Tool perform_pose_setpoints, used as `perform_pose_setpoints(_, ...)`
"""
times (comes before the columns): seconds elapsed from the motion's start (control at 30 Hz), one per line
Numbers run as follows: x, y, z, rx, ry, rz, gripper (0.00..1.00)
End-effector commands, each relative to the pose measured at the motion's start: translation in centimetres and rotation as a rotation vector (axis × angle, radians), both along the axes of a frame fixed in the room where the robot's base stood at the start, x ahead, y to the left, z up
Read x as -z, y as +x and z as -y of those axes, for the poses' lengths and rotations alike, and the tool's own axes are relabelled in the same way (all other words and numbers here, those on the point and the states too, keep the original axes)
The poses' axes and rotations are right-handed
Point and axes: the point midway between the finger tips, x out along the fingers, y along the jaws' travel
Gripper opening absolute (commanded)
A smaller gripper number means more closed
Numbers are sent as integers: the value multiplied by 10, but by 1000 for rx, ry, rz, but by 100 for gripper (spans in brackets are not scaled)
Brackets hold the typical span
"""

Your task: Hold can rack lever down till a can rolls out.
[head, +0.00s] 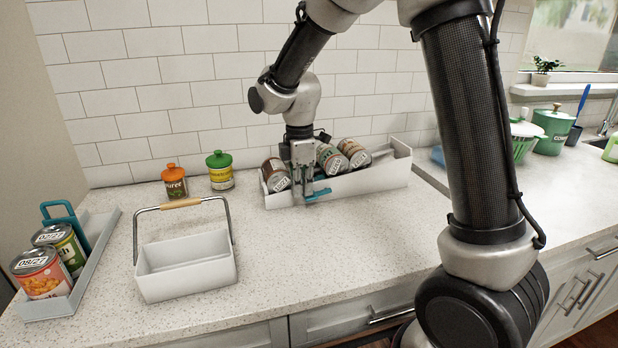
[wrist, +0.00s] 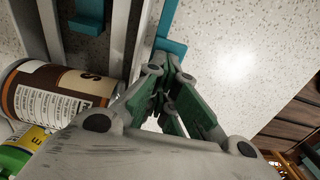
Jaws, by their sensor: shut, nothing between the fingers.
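The white can rack (head: 375,180) stands at the back of the counter against the tiled wall. It holds a brown-labelled can (head: 275,174) at its left end and two more cans (head: 354,154) to the right. A teal lever (head: 318,195) sticks out at its front; teal also shows beside the fingers in the wrist view (wrist: 168,45). My gripper (head: 304,197) is shut and empty, pointing down at the rack's front by the lever. In the wrist view my fingertips (wrist: 166,72) are close to the teal part; I cannot tell whether they touch it.
A white basket with a wooden-topped handle (head: 185,275) stands front left of the rack. A grey tray (head: 95,255) with two cans and a teal part is at far left. Orange-lidded (head: 174,183) and green-lidded (head: 219,172) jars stand by the wall. The counter before the rack is clear.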

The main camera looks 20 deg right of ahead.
Motion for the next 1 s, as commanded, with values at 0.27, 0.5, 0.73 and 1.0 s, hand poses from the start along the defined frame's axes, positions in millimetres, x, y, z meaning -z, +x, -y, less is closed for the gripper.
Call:
perform_pose_setpoints(0.27,1,-1,0,0,1,-2,0)
perform_pose_setpoints(0.5,1,-1,0,0,1,-2,0)
perform_pose_setpoints(0.73,-1,-1,0,0,1,-2,0)
perform_pose_setpoints(1.0,-12,0,-1,0,1,0,0)
